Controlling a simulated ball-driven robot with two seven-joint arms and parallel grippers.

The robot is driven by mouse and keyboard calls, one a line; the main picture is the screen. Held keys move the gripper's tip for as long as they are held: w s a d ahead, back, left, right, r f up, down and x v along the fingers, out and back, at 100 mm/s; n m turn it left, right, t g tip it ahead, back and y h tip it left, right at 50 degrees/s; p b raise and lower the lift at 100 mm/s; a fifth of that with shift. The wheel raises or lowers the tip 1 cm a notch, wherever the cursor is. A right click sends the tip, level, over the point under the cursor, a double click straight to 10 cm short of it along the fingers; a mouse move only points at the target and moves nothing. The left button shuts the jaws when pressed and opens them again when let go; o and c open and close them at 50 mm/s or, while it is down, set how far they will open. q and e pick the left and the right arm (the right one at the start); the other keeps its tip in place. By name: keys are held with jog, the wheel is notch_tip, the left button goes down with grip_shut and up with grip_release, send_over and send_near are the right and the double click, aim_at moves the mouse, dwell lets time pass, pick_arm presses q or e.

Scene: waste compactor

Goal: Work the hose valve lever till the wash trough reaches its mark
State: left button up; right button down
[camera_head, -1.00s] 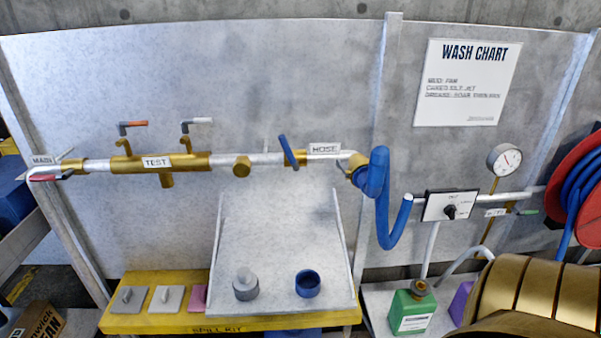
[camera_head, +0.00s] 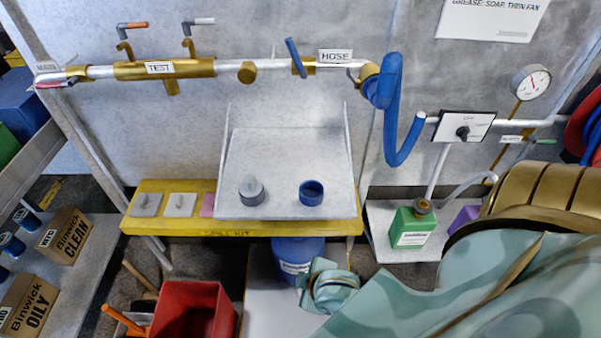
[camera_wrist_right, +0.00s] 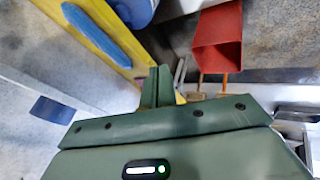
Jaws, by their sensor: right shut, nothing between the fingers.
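The hose valve lever (camera_head: 295,57) is a blue bar on a brass valve, standing tilted on the pipe left of the HOSE label (camera_head: 335,56). Below it is a grey tray with raised sides (camera_head: 285,150), possibly the wash trough; I see no level mark or water. My right arm (camera_head: 330,285) reaches in from the lower right, its end low in front of the yellow ledge, well below the lever. In the right wrist view my right gripper (camera_wrist_right: 158,85) is shut and empty. A blue bar (camera_wrist_right: 103,38) crosses the yellow edge there. My left gripper is out of view.
A blue hose (camera_head: 392,120) hangs right of the valve. A red bin (camera_head: 195,310), blue drum (camera_head: 298,258) and green jug (camera_head: 410,228) stand lower.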

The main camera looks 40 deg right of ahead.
aim_at(296, 56)
jog(key=w+a+r+t+y, duration=0.2)
jog(key=w+r+t, duration=0.15)
jog(key=r, duration=0.35)
jog(key=w+a+r+n+t+y, duration=0.1)
jog(key=w+a+r+t, duration=0.2)
jog(key=r, duration=0.4)
jog(key=w+a+r+t+y, duration=0.1)
jog(key=w+a+r+y, duration=0.1)
jog(key=w+r, duration=0.4)
jog(key=w+d+r+m+t+h, duration=0.1)
jog(key=w+r+m+t, duration=0.15)
jog(key=r+t, duration=0.6)
jog(key=w+d+r+m+t+h, duration=0.1)
jog(key=w+r+m+t, duration=0.2)
jog(key=r, duration=1.1)
jog(key=d+r+m+g+h, duration=0.2)
jog(key=d+m+g+h, duration=0.35)
jog(key=m+h, duration=0.6)
jog(key=d+r+m+g+h, duration=0.1)
jog(key=d+m+g+h, duration=0.4)
jog(key=m+h, duration=0.6)
jog(key=w+d+f+m+g+y, duration=0.1)
jog(key=w+d+f+m+g, duration=0.1)
jog(key=d, duration=0.4)
jog(key=w+d+f+m+g+y+b, duration=0.1)
jog(key=w+d+f+m+g, duration=0.2)
jog(key=w+d+m+g, duration=0.2)
jog(key=shift+w+d+m+g, duration=0.2)
jog(key=shift+d+m+g, duration=0.3)
jog(key=shift+d, duration=0.65)
